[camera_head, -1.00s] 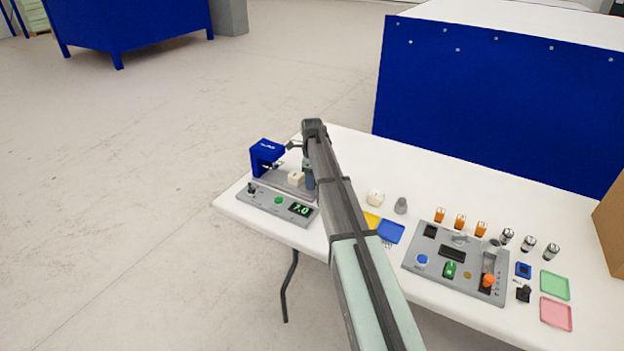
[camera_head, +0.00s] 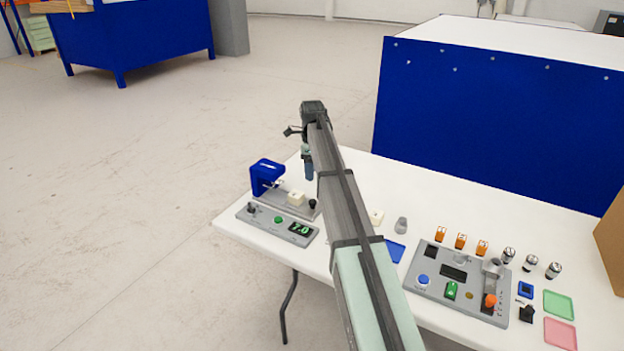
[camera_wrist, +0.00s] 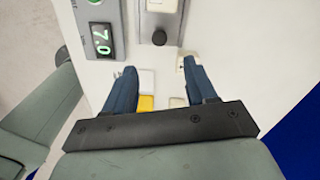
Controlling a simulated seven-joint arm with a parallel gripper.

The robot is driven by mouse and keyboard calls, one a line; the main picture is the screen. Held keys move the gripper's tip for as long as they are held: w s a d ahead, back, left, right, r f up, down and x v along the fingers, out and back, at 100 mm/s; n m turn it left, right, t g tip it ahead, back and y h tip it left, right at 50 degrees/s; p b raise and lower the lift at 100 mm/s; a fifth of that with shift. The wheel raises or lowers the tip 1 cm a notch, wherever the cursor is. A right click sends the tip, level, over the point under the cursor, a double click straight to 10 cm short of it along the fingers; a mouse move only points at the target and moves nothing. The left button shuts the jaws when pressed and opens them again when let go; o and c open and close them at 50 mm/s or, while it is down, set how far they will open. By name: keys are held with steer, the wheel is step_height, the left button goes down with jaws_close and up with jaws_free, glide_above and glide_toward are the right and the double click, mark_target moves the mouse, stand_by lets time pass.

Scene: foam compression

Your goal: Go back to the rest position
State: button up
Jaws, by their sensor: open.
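My gripper (camera_wrist: 163,95) is open in the wrist view, its two dark blue fingers apart with nothing held between them. In the head view my gripper (camera_head: 308,172) hangs above the table, to the right of the blue press (camera_head: 266,174). A cream foam block (camera_head: 295,198) sits on the grey press base. The control panel (camera_head: 278,223) in front reads 7.0, and its display also shows in the wrist view (camera_wrist: 102,39). A second cream block (camera_head: 376,216) stands on the table, partly hidden by my arm.
The white table (camera_head: 400,180) also bears a blue tray (camera_head: 396,250), a grey cylinder (camera_head: 401,225), a grey device panel (camera_head: 457,280), orange and dark small cylinders, and green (camera_head: 559,304) and pink (camera_head: 561,333) trays. A blue partition (camera_head: 480,110) stands behind; a brown box (camera_head: 613,240) is at right.

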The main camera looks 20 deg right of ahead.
steer(key=shift+r, duration=0.6)
steer(key=s+a+f+n+g, duration=0.2)
steer(key=s+a+f+n, duration=0.8)
steer(key=s+a+f, duration=0.8)
steer(key=s+d+f+n+g, duration=0.1)
steer(key=s+d+f+n, duration=0.25)
steer(key=s+f, duration=0.7)
steer(key=s+d+f+n+g, duration=0.2)
steer(key=s+f+n, duration=0.2)
steer(key=s+f, duration=0.7)
steer(key=s+d+f+n, duration=0.1)
steer(key=s+f, duration=0.3)
steer(key=s, duration=0.4)
steer(key=s+d+f+n+g, duration=0.1)
steer(key=s+d+f+n, duration=0.1)
steer(key=s, duration=0.6)
steer(key=s+d+f+n, duration=0.1)
steer(key=s+f+n, duration=0.2)
steer(key=s+f, duration=0.4)
steer(key=shift+s+d+g, duration=0.4)
steer(key=shift+s, duration=0.1)
